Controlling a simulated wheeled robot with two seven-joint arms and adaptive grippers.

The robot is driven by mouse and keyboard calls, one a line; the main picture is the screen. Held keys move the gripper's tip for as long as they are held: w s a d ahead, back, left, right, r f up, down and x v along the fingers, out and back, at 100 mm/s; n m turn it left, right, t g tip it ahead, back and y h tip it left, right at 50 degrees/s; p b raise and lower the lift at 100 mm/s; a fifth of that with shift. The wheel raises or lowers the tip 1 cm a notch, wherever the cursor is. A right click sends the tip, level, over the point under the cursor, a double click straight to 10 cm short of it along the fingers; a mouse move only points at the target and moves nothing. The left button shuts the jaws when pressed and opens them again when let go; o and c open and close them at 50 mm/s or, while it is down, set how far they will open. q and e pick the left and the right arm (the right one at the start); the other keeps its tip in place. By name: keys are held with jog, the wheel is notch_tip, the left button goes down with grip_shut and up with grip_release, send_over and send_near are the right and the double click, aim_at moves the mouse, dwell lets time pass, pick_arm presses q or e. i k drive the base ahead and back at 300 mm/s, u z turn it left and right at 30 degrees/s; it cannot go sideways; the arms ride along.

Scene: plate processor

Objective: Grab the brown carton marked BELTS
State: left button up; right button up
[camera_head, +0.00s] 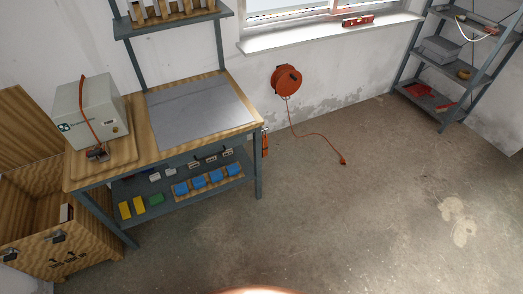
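I cannot make out a brown carton marked BELTS in the head view. The open wooden crate (62,250) at the left has dark latches and dark marks on its front, but no readable BELTS lettering. Neither of my grippers is in view.
A workbench (137,125) with a grey plate (200,108) and a pale machine box (88,112) stands left of centre. Its lower shelf (160,203) holds blue and yellow items. An orange cable reel (286,80) trails a cord. Grey shelving (455,72) stands far right. The floor (350,220) is mostly clear.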

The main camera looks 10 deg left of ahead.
aim_at(229, 152)
jog(key=z, duration=0.15)
jog(key=i, duration=2.2)
jog(key=u, duration=2.25)
